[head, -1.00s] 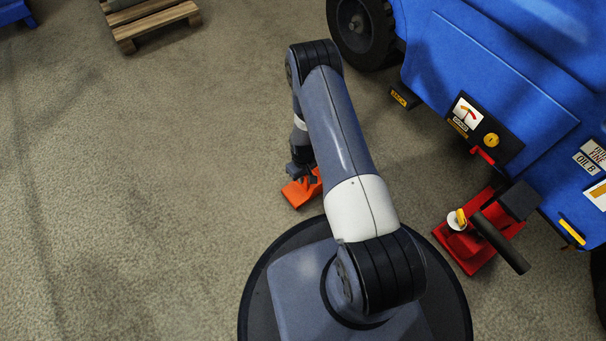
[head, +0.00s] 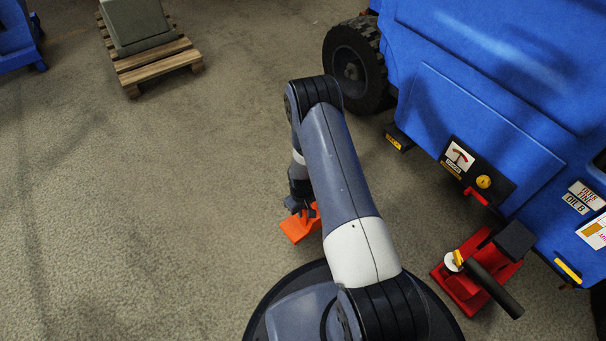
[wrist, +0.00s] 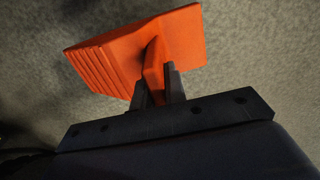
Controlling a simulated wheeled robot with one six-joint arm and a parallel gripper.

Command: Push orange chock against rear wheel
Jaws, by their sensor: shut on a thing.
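The orange chock (head: 297,228) is at floor level, left of the blue machine. My gripper (head: 303,207) comes down on it from above. In the wrist view the chock (wrist: 183,43) shows its ribbed face at the left, and my gripper (wrist: 160,88) is shut on its upright orange handle. Whether the chock touches the floor is hard to tell. The black wheel (head: 352,68) under the blue machine (head: 480,110) is up and to the right of the chock, with a wide gap between them. The wheel's lower part shows on the floor.
A red jack (head: 470,285) with a dark lever stands on the floor at the right. A black and yellow block (head: 397,138) juts from the machine's lower edge near the wheel. A wooden pallet (head: 155,68) bears a grey block at upper left. The floor at left is clear.

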